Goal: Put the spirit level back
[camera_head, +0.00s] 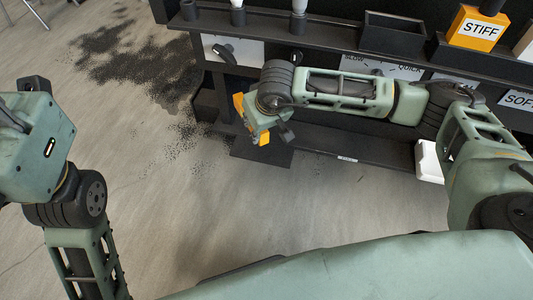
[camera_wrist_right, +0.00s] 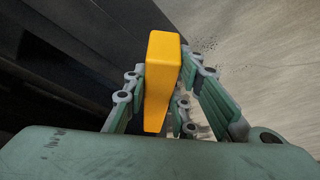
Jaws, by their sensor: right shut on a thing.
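The spirit level is a yellow bar. In the right wrist view the yellow bar (camera_wrist_right: 161,77) stands between the fingers of my right gripper (camera_wrist_right: 168,98), which is shut on it. In the head view my right gripper (camera_head: 264,121) is in front of the dark bench, low at its left part. Yellow ends of the spirit level (camera_head: 239,106) show on both sides of the gripper; its middle is hidden by the hand. My left arm shows at the left of the head view, but its gripper is not seen.
A dark bench (camera_head: 340,53) with shelves runs across the top. An orange box marked STIFF (camera_head: 476,28) and an open black bin (camera_head: 392,34) stand on it. A white box (camera_head: 430,162) is at its lower front. Dark granules (camera_head: 145,60) lie on the floor at left.

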